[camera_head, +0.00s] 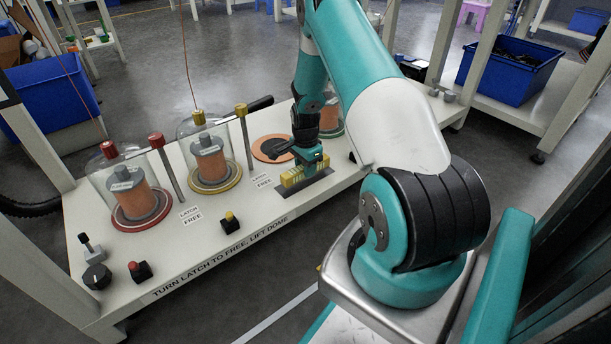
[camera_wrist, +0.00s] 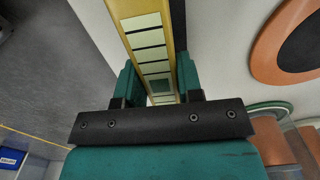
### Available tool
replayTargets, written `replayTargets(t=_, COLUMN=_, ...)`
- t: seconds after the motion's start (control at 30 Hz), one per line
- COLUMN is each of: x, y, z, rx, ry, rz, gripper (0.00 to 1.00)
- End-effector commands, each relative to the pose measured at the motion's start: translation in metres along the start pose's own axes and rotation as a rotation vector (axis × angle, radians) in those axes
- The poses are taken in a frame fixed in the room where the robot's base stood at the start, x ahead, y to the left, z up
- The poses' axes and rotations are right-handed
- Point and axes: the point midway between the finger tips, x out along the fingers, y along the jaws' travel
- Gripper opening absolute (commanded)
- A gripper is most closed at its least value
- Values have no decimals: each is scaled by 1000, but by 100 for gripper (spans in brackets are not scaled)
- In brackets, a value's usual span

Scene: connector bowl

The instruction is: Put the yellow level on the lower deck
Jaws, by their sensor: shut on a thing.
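The yellow level (camera_head: 296,178) is a short yellow bar on or just above a dark grey patch of the white bench top; I cannot tell whether it touches. My gripper (camera_head: 309,166) is over it, its fingers shut on the level's sides. In the wrist view the yellow level (camera_wrist: 150,45), with a row of pale windows, runs between the two teal fingers of my gripper (camera_wrist: 158,85). Its near end is hidden behind the gripper's dark bar. I cannot make out a lower deck for certain.
Glass domes over copper coils (camera_head: 128,195) (camera_head: 209,160) stand left of my gripper on the bench (camera_head: 200,240). A bare orange disc (camera_head: 271,148) lies just behind the level. Thin posts (camera_head: 168,170) rise between the domes. A blue bin (camera_head: 508,70) sits on a shelf at right.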

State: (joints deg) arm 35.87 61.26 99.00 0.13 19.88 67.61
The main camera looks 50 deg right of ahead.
Motion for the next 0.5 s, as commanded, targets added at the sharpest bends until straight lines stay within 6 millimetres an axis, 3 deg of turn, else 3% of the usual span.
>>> replayTargets(t=0.03, x=15, y=0, z=0, rx=-1, ry=0, rz=1, gripper=5)
replayTargets(t=0.1, x=19, y=0, z=0, rx=-1, ry=0, rz=-1, gripper=5)
replayTargets(t=0.5, x=22, y=0, z=0, rx=0, ry=0, rz=0, gripper=5)
